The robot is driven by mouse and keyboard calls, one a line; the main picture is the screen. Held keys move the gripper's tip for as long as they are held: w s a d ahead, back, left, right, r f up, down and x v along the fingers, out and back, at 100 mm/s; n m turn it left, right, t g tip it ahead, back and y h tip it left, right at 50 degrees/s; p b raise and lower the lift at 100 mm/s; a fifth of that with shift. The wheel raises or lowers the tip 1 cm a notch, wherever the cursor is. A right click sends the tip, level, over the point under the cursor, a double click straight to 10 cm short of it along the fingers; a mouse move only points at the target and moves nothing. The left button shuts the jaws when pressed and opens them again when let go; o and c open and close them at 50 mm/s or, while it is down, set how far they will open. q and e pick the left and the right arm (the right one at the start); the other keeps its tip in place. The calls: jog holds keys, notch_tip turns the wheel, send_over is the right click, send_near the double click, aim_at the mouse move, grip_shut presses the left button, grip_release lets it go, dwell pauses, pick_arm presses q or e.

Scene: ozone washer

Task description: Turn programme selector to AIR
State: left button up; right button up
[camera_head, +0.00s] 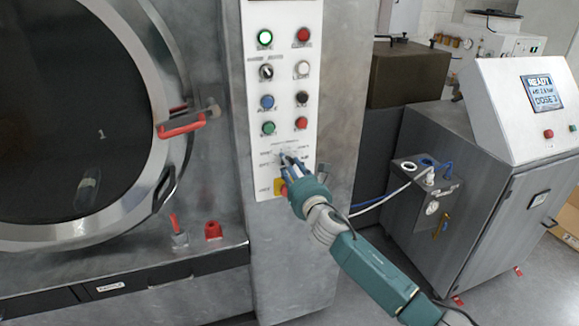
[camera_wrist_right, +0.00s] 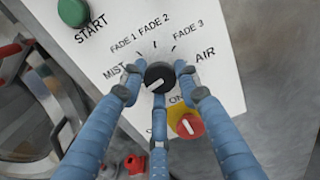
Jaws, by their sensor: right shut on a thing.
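The programme selector is a black round knob (camera_wrist_right: 157,76) on the white control panel (camera_wrist_right: 115,48), seen close in the right wrist view. Labels MIST, FADE 1, FADE 2, FADE 3 and AIR (camera_wrist_right: 205,54) run around it, with MIST at left and AIR at right. A short white mark on the knob slants toward the lower left; I cannot tell for certain which label it indicates. My right gripper (camera_head: 290,162) has its blue fingers closed around the knob's sides. In the head view the fingers largely hide the knob. My left gripper is not in view.
A red switch on a yellow plate (camera_wrist_right: 187,124) sits just below the knob, close to a finger. A green START button (camera_wrist_right: 73,12) is at upper left. Several buttons stand above the selector. The round washer door with its red handle (camera_head: 181,126) is at left.

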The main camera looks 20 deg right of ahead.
jog(key=shift+m, duration=0.3)
jog(key=n, duration=3.2)
jog(key=shift+f+n+b, duration=0.1)
jog(key=shift+n+b, duration=0.2)
jog(key=shift+n, duration=0.1)
dwell(0.8)
